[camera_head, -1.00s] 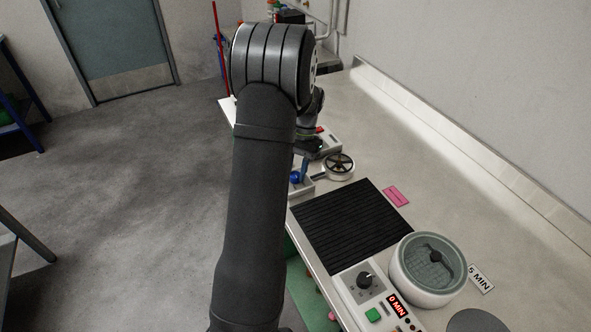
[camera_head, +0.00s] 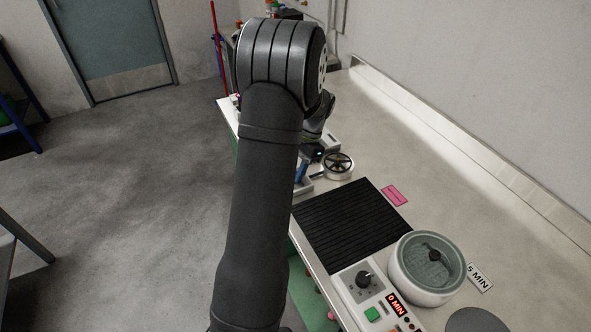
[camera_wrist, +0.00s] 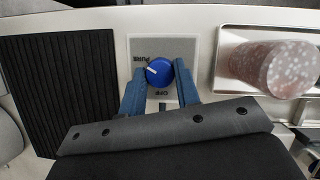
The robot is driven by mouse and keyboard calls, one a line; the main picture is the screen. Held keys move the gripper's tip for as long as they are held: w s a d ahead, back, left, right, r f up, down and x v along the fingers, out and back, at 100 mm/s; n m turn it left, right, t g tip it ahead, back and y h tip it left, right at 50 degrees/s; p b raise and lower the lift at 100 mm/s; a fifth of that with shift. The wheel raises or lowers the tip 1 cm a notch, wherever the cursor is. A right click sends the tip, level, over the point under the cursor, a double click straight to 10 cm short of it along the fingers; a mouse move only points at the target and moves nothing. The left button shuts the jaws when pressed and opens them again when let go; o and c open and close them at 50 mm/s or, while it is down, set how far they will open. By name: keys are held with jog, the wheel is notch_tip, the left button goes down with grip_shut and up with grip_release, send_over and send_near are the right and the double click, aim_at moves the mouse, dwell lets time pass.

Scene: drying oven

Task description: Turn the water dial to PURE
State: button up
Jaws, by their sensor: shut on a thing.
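The blue water dial (camera_wrist: 160,72) sits on a grey label plate (camera_wrist: 185,48) in the wrist view. A white pointer line on the dial points left and slightly up, toward neither word exactly. My gripper (camera_wrist: 160,77) has its blue fingers on both sides of the dial and is shut on it. In the head view my arm hides the dial.
A black ribbed mat (camera_head: 350,225) lies beside the dial plate. A round glass-topped vessel (camera_head: 432,268) and a control panel with a 0 MIN display (camera_head: 397,305) are nearer.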

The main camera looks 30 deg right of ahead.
jog(key=o, duration=1)
jog(key=shift+c, duration=0.2)
jog(key=v, duration=1.7)
jog(key=shift+d, duration=0.15)
jog(key=shift+w, duration=0.1)
jog(key=x, duration=1.7)
